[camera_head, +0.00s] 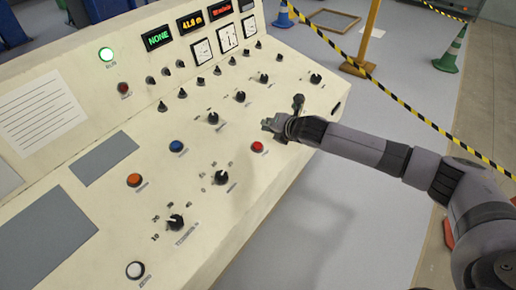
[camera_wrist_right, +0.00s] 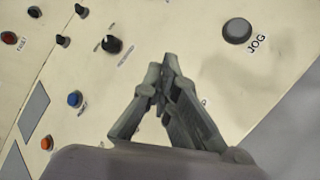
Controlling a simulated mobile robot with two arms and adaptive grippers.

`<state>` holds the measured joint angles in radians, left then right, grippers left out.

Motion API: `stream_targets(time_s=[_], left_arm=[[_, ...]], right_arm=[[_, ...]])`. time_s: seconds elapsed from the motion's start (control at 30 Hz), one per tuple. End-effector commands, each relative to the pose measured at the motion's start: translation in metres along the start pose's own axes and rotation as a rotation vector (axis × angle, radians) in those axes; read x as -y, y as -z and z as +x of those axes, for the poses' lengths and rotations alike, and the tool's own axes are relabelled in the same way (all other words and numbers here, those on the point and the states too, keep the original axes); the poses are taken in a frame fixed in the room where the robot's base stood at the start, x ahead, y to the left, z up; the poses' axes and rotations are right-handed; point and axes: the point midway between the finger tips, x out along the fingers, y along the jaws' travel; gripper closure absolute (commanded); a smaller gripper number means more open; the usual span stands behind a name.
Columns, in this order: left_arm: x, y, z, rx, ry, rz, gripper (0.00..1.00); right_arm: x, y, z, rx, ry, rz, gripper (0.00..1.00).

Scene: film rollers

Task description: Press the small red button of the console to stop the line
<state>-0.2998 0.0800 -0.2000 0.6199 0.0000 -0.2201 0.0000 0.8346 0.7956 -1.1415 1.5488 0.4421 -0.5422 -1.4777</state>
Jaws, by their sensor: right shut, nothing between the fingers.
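The cream console (camera_head: 95,230) slopes across the head view. Its small red button (camera_head: 257,147) sits near the front edge, right of the blue button (camera_head: 177,146). My right gripper (camera_head: 268,124) is shut and empty over the panel, just above and right of the red button in the picture; I cannot tell its exact height. In the right wrist view the shut fingers (camera_wrist_right: 167,75) point at the panel, and they hide the red button there. My left gripper is not in view.
An orange button (camera_head: 134,180), a white button (camera_head: 135,270) and black knobs (camera_head: 221,177) surround the area. Striped tape (camera_head: 400,100) runs behind.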

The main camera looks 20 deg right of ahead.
Motion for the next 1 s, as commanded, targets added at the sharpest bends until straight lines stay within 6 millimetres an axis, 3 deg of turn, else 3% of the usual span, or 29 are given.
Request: stream_targets(time_s=[0.03,0.37,0.6,1.0], left_arm=[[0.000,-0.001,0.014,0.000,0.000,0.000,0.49],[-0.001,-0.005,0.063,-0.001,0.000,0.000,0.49],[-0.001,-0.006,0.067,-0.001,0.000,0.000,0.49],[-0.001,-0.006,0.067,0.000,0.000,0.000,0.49]], right_arm=[[0.007,0.007,0.008,0.000,-0.001,0.000,1.00],[0.028,0.027,0.035,0.001,-0.001,0.001,1.00],[0.035,0.035,0.048,0.000,0.000,0.001,1.00],[0.035,0.036,0.049,0.000,0.000,0.001,1.00]])
